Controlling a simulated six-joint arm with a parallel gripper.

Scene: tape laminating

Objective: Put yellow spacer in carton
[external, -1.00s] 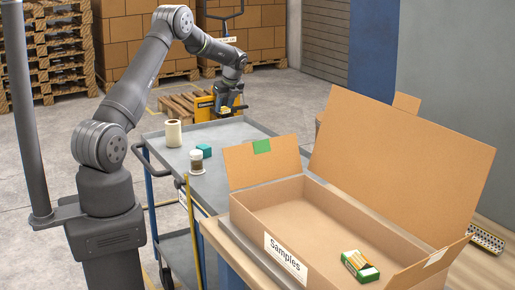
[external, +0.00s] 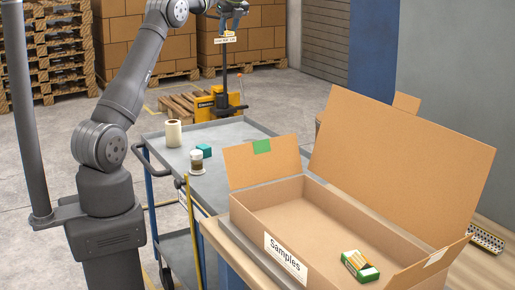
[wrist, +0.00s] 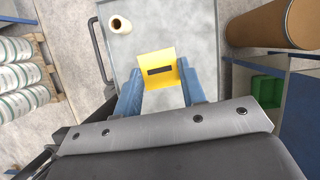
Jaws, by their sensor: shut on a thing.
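My gripper (external: 232,18) is raised high above the far end of the cart, at the top of the external view. In the wrist view, its blue fingers (wrist: 160,82) are shut on the yellow spacer (wrist: 170,52), a bent yellow piece with a dark slot. The spacer is hard to make out in the external view. The carton (external: 285,204), marked "Samples", stands open at the right front with its flaps up. A small green and orange box (external: 360,266) lies inside it.
On the grey cart (external: 243,131) stand a white tape roll (external: 174,133), a small teal block (external: 204,151) and a brown-and-white jar (external: 197,161). The carton's tall back flap (external: 400,160) and left flap (external: 262,160) stick up. Much of the carton floor is bare.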

